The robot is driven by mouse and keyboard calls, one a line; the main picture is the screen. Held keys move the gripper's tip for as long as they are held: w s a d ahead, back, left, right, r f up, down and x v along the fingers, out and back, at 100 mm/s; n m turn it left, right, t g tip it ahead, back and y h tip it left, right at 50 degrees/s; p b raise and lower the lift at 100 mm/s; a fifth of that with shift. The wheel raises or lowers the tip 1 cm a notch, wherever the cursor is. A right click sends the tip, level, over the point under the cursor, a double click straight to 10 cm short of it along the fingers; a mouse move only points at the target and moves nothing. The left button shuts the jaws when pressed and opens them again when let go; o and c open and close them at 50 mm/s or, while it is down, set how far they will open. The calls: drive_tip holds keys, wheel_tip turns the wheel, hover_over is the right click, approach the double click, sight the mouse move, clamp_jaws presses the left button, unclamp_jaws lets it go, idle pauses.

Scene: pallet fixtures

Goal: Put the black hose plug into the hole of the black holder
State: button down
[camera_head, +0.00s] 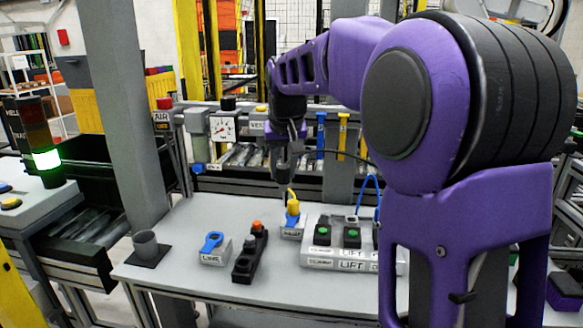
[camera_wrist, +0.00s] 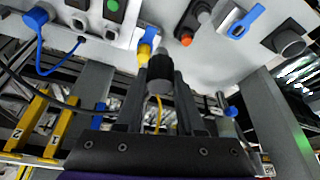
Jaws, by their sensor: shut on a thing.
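My gripper (camera_head: 282,176) points down above the back part of the grey table, near the yellow plug. In the wrist view its fingers (camera_wrist: 161,82) are shut on a dark, ribbed round piece, which I take to be the black hose plug (camera_wrist: 160,66). Its lower end is hard to make out. The black holder (camera_head: 147,246), a dark round cup on a flat square plate, stands at the table's left end, well apart from my gripper. It also shows at the upper right of the wrist view (camera_wrist: 289,42). The inside of its hole is not clear.
A yellow plug (camera_head: 292,207) sits in a block below my gripper. A blue-handled block (camera_head: 212,245), a black unit with an orange button (camera_head: 252,250) and a green-button panel (camera_head: 345,240) stand on the table. A grey post (camera_head: 130,110) rises behind the holder.

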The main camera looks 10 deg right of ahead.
drive_tip(key=s+a+b, duration=0.1)
drive_tip(key=s+a, duration=0.4)
drive_tip(key=a, duration=0.6)
idle(0.6)
drive_tip(key=shift+d+f, duration=0.1)
drive_tip(key=shift+f+b, duration=2.15)
drive_tip(key=shift+f, duration=4.5)
drive_tip(key=shift+f, duration=1.45)
drive_tip(key=shift+c, duration=2.2)
unclamp_jaws()
drive_tip(key=shift+r, duration=0.1)
